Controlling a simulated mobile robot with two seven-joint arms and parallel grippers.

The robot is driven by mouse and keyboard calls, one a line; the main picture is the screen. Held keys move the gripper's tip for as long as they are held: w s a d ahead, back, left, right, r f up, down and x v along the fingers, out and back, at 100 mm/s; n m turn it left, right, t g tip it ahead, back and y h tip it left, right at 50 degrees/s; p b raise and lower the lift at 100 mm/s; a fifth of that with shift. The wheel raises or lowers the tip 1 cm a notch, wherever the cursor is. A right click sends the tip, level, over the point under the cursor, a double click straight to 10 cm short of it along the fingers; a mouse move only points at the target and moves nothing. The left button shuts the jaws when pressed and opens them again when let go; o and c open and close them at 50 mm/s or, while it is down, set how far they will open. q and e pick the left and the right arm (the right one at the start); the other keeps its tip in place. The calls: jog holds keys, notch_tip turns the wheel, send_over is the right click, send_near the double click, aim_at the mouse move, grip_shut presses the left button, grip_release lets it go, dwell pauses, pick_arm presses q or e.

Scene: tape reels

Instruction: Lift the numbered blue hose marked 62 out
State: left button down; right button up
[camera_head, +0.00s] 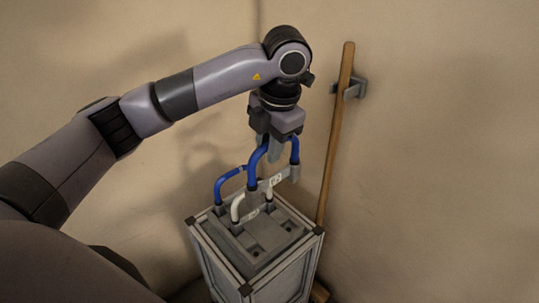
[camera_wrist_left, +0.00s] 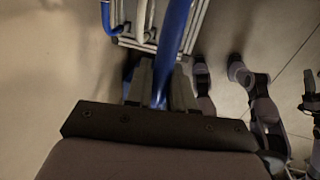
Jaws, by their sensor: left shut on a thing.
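In the left wrist view the blue hose (camera_wrist_left: 176,36) runs between the fingers of my left gripper (camera_wrist_left: 160,85). The fingers hide part of the arch. My right gripper does not show clearly in any view.
Another blue hose (camera_head: 222,184) and a white hose (camera_head: 237,206) stand on the box top beside the held one. The box top has open slots at the front right. A wooden pole (camera_head: 337,130) leans in a wall bracket (camera_head: 356,88) behind the box.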

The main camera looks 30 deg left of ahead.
pick_arm(q)
jog(key=shift+r+p, duration=2.55)
jog(key=shift+r, duration=0.75)
jog(key=shift+f, duration=0.1)
